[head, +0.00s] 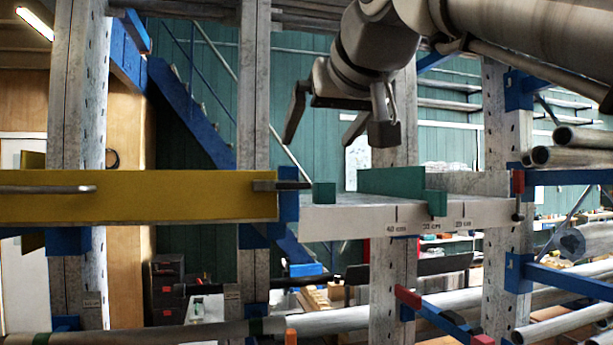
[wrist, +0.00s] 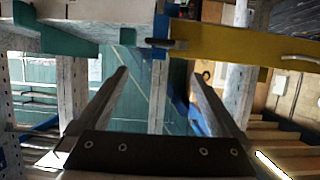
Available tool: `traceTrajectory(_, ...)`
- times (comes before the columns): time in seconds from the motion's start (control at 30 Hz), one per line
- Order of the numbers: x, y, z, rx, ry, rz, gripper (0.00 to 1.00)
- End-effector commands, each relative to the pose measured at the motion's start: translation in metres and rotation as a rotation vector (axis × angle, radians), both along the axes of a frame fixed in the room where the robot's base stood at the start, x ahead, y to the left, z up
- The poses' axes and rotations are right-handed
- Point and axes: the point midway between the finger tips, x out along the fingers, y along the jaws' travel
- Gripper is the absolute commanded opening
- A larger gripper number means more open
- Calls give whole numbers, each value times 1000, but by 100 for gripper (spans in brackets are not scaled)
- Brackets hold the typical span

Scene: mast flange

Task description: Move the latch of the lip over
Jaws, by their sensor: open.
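A long yellow lip (head: 140,197) spans the left of the head view and lies at the upper right of the wrist view (wrist: 225,42). A dark bar-shaped latch (head: 281,185) lies level at the lip's right end, reaching across a blue post (head: 289,208). In the wrist view the latch (wrist: 166,43) shows at the lip's left end, beyond the fingertips. My gripper (head: 325,138) is open and empty, above and to the right of the latch in the head view. Its spread fingers also show in the wrist view (wrist: 158,73). I see no contact with the latch.
A pale ledge (head: 345,222) with centimetre marks lies right of the latch. It bears a small green block (head: 324,193) and a longer green piece (head: 395,182). Grey uprights (head: 253,100) stand behind. Metal pipes (head: 575,138) rest on blue arms at the right.

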Motion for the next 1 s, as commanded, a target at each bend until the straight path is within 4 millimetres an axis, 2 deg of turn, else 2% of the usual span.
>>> traceTrajectory(0.6, 114, 33, -49, -3, 4, -1, 100)
traceTrajectory(0.8, 137, 39, -59, -1, 3, 0, 100)
traceTrajectory(1.0, 144, 41, -63, -1, 1, -1, 100)
